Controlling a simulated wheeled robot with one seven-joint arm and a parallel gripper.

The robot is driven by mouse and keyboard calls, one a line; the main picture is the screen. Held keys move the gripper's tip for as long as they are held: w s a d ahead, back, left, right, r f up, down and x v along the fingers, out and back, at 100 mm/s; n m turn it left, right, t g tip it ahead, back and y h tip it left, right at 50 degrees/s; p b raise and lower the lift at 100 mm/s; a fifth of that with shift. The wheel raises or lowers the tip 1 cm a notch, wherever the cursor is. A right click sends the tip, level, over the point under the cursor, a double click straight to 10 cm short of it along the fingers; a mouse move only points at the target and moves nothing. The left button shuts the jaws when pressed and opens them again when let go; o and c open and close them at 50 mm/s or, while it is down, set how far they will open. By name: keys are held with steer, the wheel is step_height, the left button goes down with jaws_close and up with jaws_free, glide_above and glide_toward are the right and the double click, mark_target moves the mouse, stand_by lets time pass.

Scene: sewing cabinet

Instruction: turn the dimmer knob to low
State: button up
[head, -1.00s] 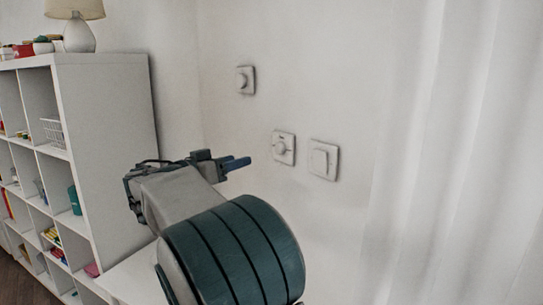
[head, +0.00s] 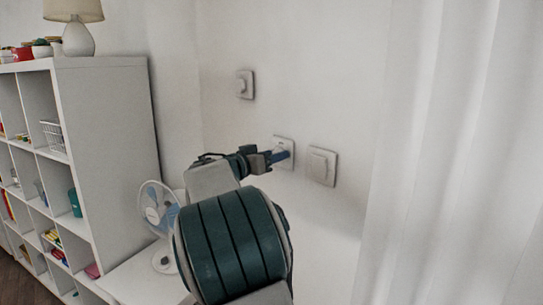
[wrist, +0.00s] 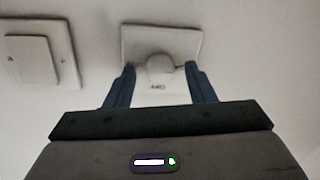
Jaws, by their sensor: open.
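A white dimmer knob on a square wall plate (head: 287,141) is at the middle of the wall in the head view, mostly hidden behind my gripper (head: 280,156). In the wrist view the round knob (wrist: 160,67) sits on its plate (wrist: 185,35), with small dark lettering just below it. My gripper (wrist: 160,75) is open, with one blue finger on each side of the knob. A small gap seems to show between each fingertip and the knob; whether either touches cannot be told.
A flat rocker switch (head: 322,166) is right of the knob, and at left in the wrist view (wrist: 33,60). A fan (head: 158,215), white shelf (head: 110,150) and curtain (head: 450,160) flank the arm.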

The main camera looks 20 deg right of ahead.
steer(key=c, duration=1)
steer(key=shift+o, duration=0.2)
